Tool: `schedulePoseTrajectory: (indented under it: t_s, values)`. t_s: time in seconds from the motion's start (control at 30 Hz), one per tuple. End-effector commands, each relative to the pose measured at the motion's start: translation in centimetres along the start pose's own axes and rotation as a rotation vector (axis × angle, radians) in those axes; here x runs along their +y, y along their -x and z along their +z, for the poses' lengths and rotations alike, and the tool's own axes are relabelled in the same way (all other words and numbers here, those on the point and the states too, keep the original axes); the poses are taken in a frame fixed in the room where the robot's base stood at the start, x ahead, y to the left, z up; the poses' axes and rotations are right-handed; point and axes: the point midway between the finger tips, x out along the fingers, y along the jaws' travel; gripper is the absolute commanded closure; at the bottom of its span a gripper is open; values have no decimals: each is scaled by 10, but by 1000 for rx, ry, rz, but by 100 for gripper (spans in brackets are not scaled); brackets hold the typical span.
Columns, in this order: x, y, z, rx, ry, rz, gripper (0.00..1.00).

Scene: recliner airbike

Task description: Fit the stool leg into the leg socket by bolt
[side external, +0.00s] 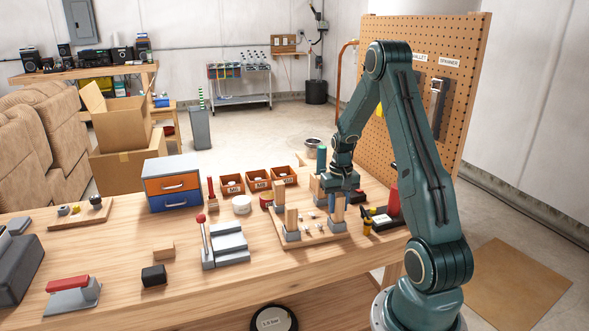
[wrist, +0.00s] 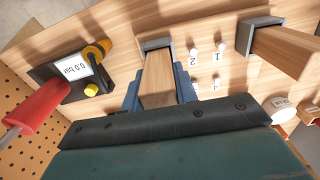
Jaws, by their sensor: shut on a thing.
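The held stool leg, a square wooden post (wrist: 159,72), stands between the blue fingers of my gripper (wrist: 158,88) in the wrist view. My gripper is shut on it. The leg's far end meets a grey leg socket (wrist: 153,44); I cannot tell how deep it sits. In the side view my gripper (side external: 338,198) is low over the wooden base board (side external: 310,239), with the leg (side external: 340,209) below it. Another wooden leg (wrist: 288,50) stands in a grey socket (wrist: 256,30). White bolt-like pegs (wrist: 194,52) stand beside numbers on the board.
A black unit with a "0.0 bar" display (wrist: 72,70) and a red-handled tool (wrist: 32,108) are close by. A pegboard (side external: 420,90) rises behind. Orange bins (side external: 257,183), a drawer box (side external: 171,183) and a grey lever fixture (side external: 227,245) stand left.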

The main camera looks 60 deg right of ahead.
Motion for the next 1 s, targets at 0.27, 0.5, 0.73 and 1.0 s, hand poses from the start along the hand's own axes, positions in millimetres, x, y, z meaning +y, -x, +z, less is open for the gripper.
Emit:
schedulePoseTrajectory:
  t_s: [0.27,0.5,0.73,1.0]
  values:
    - [0,-1,0,0,0,0,94]
    - [0,-6,0,0,0,0,94]
    - [0,-10,0,-1,0,0,94]
    - [0,-14,0,0,0,0,94]
